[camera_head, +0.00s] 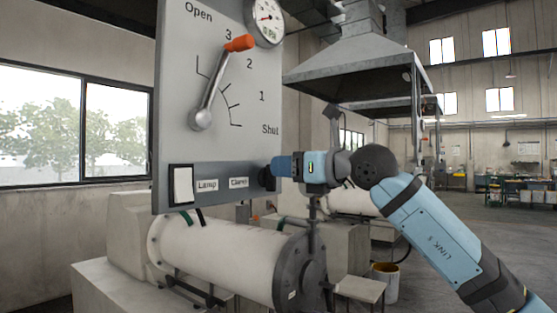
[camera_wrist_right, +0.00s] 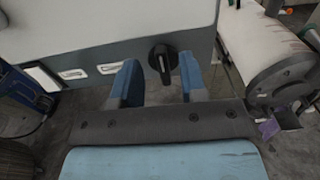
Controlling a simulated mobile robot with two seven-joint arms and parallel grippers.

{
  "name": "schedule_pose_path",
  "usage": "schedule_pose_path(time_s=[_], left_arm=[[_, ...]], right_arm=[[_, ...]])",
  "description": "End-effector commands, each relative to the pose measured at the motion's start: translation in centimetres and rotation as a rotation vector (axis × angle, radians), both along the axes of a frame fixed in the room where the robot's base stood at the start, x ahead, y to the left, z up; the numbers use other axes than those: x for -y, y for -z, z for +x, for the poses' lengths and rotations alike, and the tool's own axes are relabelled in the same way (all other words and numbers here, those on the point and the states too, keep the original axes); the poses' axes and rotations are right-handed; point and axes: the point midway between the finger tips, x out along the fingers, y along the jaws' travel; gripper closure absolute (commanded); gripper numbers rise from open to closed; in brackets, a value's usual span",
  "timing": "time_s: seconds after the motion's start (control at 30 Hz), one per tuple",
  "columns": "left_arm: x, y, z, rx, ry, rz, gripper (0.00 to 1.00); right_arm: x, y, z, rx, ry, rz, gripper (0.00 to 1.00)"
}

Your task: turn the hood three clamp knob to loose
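The clamp knob (camera_wrist_right: 163,62) is black with a pale pointer line. It sits at the lower right of the grey hood panel (camera_head: 175,120), beside a label that seems to read Clamp (camera_head: 239,183). In the head view the knob (camera_head: 267,178) shows as a dark shape at the panel's edge, partly covered by my gripper. My right gripper (camera_head: 277,167) is at the knob. In the wrist view its blue fingers (camera_wrist_right: 159,80) are apart, with the knob between and just beyond their tips. Contact cannot be told. My left gripper is not in view.
The panel carries a red-tipped lever (camera_head: 222,82) on an Open-to-Shut scale, a round gauge (camera_head: 265,22) and a white lamp switch (camera_head: 182,184). A white cylindrical mill (camera_head: 225,255) lies below. A metal extraction hood (camera_head: 355,65) hangs behind, and a bucket (camera_head: 386,280) stands on the floor.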

Motion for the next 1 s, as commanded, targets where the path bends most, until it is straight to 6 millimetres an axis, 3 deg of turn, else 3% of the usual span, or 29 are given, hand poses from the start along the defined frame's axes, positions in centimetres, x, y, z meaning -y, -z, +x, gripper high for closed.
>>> schedule_pose_path(time_s=[0.2,0.53,0.7,1.0], left_arm=[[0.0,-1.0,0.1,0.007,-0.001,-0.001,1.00],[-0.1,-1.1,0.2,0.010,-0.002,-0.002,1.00],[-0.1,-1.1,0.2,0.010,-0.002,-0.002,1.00],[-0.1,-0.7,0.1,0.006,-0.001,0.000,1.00]], right_arm=[[-1.7,-0.1,1.3,-0.001,0.000,0.001,0.61],[-1.9,0.0,1.4,0.000,0.000,0.000,0.61],[-1.9,0.0,1.4,0.000,0.000,0.000,1.00],[-1.9,0.1,1.4,0.012,0.000,-0.009,1.00]])
